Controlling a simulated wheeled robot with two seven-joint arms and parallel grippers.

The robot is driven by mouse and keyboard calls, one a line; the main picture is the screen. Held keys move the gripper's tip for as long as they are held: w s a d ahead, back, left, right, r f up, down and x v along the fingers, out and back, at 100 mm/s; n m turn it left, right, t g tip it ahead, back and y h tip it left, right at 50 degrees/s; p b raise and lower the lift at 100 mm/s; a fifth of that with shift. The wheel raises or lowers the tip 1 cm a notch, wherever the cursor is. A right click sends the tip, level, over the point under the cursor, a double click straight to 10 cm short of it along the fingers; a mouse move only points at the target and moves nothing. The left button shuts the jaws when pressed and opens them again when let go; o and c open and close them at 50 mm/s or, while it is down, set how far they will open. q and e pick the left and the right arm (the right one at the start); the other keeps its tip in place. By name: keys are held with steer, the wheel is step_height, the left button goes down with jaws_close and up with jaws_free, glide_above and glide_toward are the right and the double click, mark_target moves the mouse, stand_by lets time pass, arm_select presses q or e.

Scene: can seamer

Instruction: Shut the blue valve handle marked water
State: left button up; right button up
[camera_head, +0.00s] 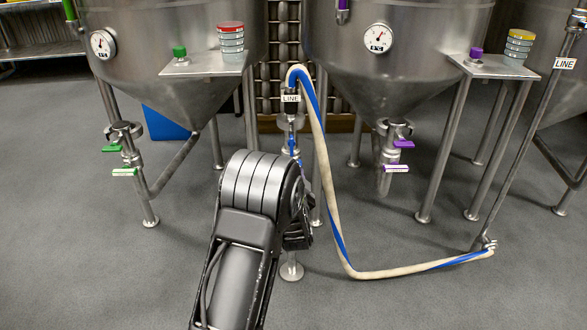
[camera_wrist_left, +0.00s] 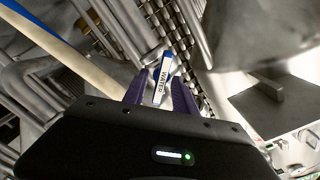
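The blue valve handle (camera_wrist_left: 163,80) has a white label reading WATER and shows in the left wrist view. It lies between the two purple fingers of my left gripper (camera_wrist_left: 160,92), with gaps visible on both sides, so the gripper looks open around it. In the head view, a blue part (camera_head: 291,146) shows on the upright pipe below the LINE label, just above my wrist. My left arm covers the lower part of that pipe, and its fingertips are hidden there. My right gripper is in neither view.
A cream-and-blue hose (camera_head: 325,180) loops from the pipe top down to the floor at right. Steel tanks (camera_head: 395,70) stand on both sides, with green valve handles (camera_head: 124,171) at left and purple ones (camera_head: 396,168) at right. The front floor is clear.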

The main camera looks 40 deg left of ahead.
arm_select(q)
steer(key=p+v, duration=0.1)
steer(key=v, duration=0.6)
step_height(320, 180, down, 4)
steer(key=b, duration=0.2)
step_height(320, 180, up, 4)
steer(key=shift+a+b, duration=0.1)
steer(key=shift+b, duration=0.9)
